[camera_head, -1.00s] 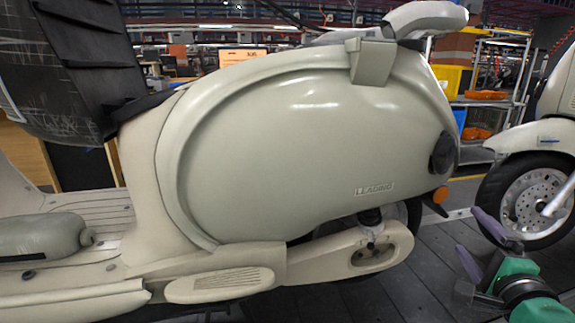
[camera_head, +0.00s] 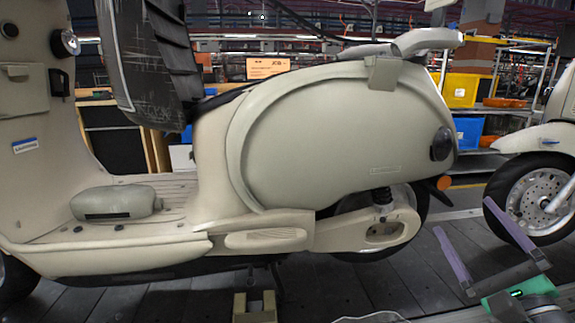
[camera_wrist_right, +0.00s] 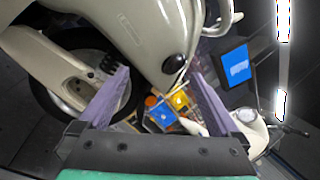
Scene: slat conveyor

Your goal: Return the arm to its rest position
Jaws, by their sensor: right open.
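My right gripper (camera_head: 461,215) is at the lower right of the head view, with its two purple fingers spread wide and nothing between them. The fingers stand apart from the scooter (camera_head: 330,135), to the right of its tail and rear wheel. In the right wrist view the open fingers (camera_wrist_right: 158,75) frame empty space, with the scooter body (camera_wrist_right: 140,30) beyond them at the upper left. My left gripper is not in view.
A second scooter's wheel (camera_head: 530,195) stands at the right edge. A rack with a yellow bin (camera_head: 461,90) and a blue bin (camera_head: 467,133) is behind. A small beige block (camera_head: 254,307) sits at the bottom centre. Dark slats (camera_head: 390,285) between are mostly clear.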

